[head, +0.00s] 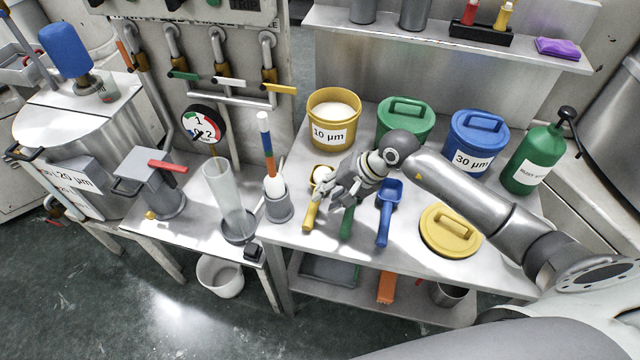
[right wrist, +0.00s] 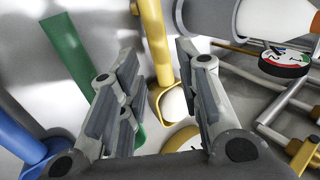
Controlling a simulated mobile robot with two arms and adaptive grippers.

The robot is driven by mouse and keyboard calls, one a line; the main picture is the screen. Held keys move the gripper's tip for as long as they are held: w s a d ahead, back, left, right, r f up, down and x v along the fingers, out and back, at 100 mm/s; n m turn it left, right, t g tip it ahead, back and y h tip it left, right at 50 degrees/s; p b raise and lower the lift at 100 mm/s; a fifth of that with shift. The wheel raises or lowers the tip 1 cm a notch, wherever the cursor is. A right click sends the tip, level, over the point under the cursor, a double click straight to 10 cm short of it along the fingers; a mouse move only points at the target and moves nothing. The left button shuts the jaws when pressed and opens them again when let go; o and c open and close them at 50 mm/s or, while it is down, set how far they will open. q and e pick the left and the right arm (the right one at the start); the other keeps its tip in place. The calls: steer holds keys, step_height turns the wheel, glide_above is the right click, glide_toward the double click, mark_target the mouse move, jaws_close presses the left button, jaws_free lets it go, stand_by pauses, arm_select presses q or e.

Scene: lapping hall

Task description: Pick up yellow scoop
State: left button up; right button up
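The yellow scoop (head: 309,216) lies on the steel table at the left end of a row of three scoops. Its handle points to the table's front edge and its bowl to the back. My right gripper (head: 337,194) is just right of it, above the table. In the right wrist view the yellow scoop (right wrist: 154,43) shows between the two spread fingers of my right gripper (right wrist: 158,58). The fingers are open and empty; I cannot tell their height above the scoop. My left gripper is out of view.
A green scoop (head: 346,222) and a blue scoop (head: 384,228) lie to the right. A yellow lid (head: 449,229) lies beyond them. An open yellow tub (head: 320,137), a green tub (head: 391,127) and a blue tub (head: 460,141) stand behind. A grey holder (head: 279,207) stands left.

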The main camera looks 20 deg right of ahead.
mark_target(315, 206)
steer(key=shift+w+a+f, duration=0.15)
steer(key=shift+a+f, duration=0.2)
steer(key=shift+f, duration=0.15)
steer(key=shift+a+f+p, duration=0.15)
steer(key=shift+f+p, duration=0.05)
steer(key=shift+p, duration=0.15)
steer(key=p+x, duration=0.1)
steer(key=x, duration=0.2)
steer(key=shift+a+p, duration=0.15)
steer(key=shift+p, duration=0.15)
steer(key=shift+w+a+f, duration=0.1)
steer(key=shift+a+f, duration=0.15)
steer(key=shift+f, duration=0.5)
jaws_close()
steer(key=shift+r, duration=0.2)
